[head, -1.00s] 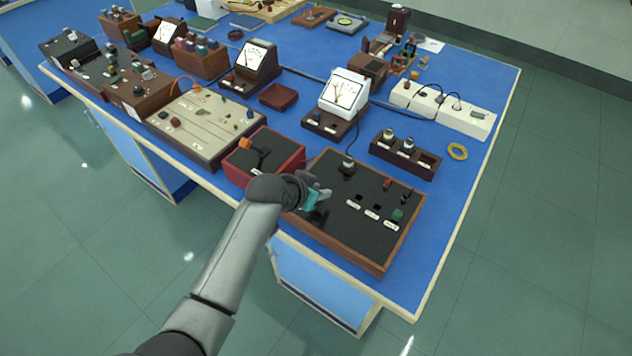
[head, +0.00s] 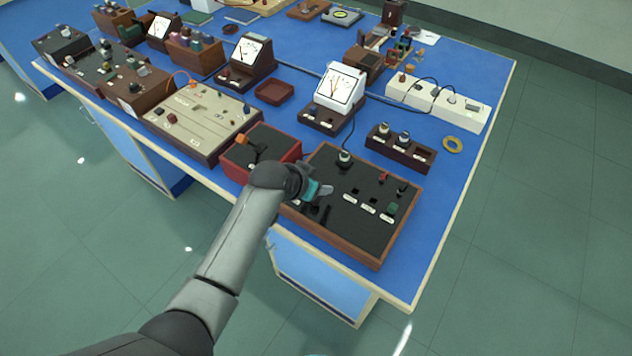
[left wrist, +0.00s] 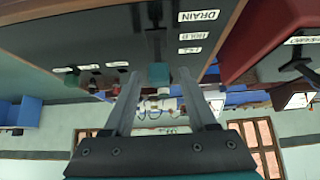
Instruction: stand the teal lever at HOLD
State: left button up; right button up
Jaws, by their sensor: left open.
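The teal lever (left wrist: 158,75) shows in the left wrist view as a teal knob on a dark stem at a slot in a black panel. Labels DRAIN, HOLD and FILL (left wrist: 188,50) run beside the slot; I cannot tell which one the lever stands at. My left gripper (head: 324,198) is over the near left part of the wood-framed black panel (head: 352,178) in the head view. Its two fingers are open, one on each side of the teal knob in the wrist view, with gaps visible. In the head view the arm and gripper hide the lever.
Behind are a white meter (head: 338,88), a dark socket block (head: 402,147) and a white power strip (head: 438,103). The blue bench top right of the panel is clear.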

pick_arm(q)
jog(key=p+v, duration=0.4)
jog(key=v, duration=1.1)
dwell(0.4)
jog(key=s+a+f+n+g+y+b, duration=0.1)
jog(key=s+a+f+b, duration=0.15)
jog(key=f, duration=0.75)
jog(key=s+a+f+n+y+b, duration=0.1)
jog(key=s+a+f+b, duration=0.15)
jog(key=f, duration=0.75)
jog(key=s+a+f+n+g+y+b, duration=0.1)
jog(key=s+a+f+n+b, duration=0.2)
jog(key=f, duration=0.7)
jog(key=s+a+f+g+b, duration=0.1)
jog(key=s+a+f+b, duration=0.1)
jog(key=s+f, duration=0.8)
jog(key=s+a+f+g+y+b, duration=0.1)
jog(key=s+a+f, duration=0.4)
jog(key=s+f, duration=0.5)
jog(key=s+g+b, duration=0.1)
jog(key=s+b, duration=0.1)
jog(key=s, duration=0.6)
jog(key=shift+s+f+y, duration=0.3)
jog(key=shift+s+f, duration=0.05)
jog(key=shift+s, duration=0.05)
